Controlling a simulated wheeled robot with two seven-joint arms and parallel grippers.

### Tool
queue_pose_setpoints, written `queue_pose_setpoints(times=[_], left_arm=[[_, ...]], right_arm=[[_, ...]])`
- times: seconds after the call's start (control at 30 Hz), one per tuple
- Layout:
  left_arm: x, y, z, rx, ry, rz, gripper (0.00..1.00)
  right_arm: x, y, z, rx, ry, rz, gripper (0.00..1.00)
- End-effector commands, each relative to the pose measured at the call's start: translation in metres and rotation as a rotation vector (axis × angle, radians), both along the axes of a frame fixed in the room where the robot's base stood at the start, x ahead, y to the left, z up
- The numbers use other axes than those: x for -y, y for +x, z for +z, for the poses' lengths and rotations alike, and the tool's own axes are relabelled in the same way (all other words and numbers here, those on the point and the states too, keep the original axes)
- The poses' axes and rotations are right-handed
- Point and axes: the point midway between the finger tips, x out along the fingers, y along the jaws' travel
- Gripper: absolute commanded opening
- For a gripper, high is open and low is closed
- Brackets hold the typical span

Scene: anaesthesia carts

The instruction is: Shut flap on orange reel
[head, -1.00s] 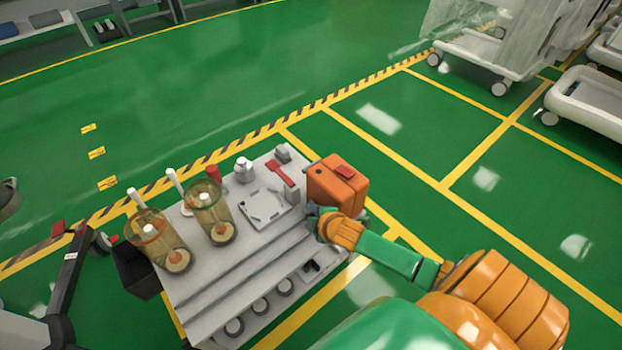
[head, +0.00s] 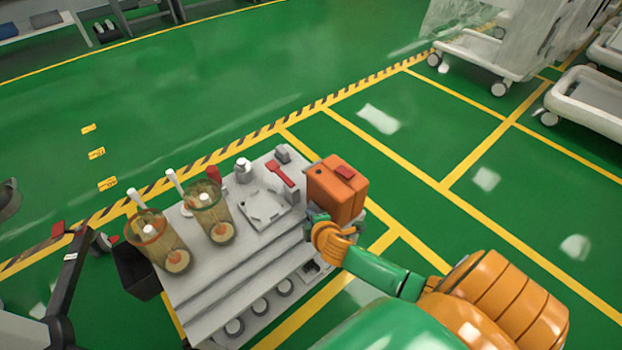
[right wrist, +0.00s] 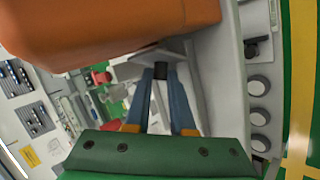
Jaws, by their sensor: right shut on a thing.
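The orange reel (head: 338,187) is a boxy orange case with a dark red piece on top, at the right end of the grey cart top. It fills the upper left of the right wrist view (right wrist: 110,30). My right gripper (head: 314,218) is low beside the reel's near left side. In the right wrist view its two blue-grey fingers (right wrist: 161,76) are closed together on a small dark piece at the edge of a grey plate, just below the reel. I take this plate to be the flap (right wrist: 175,52); its full shape is hidden.
The cart top (head: 215,275) also carries two amber canisters (head: 165,245) (head: 213,215), a white square tray (head: 265,210) and a red-handled item (head: 281,173). A black bin (head: 135,270) hangs at the cart's left. Green floor lies open behind; white carts (head: 490,60) stand far right.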

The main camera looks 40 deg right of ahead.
Motion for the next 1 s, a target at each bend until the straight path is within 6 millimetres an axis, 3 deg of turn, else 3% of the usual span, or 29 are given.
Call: queue_pose_setpoints(times=[0.5, 1.0], left_arm=[[0.021, 0.027, -0.005, 0.014, -0.028, -0.003, 0.32], [0.028, 0.035, -0.001, 0.014, -0.038, -0.002, 0.32]], right_arm=[[0.005, 0.0, -0.017, 0.028, -0.351, 0.0, 0.0], [0.008, 0.001, -0.017, 0.035, -0.454, 0.0, 0.0]])
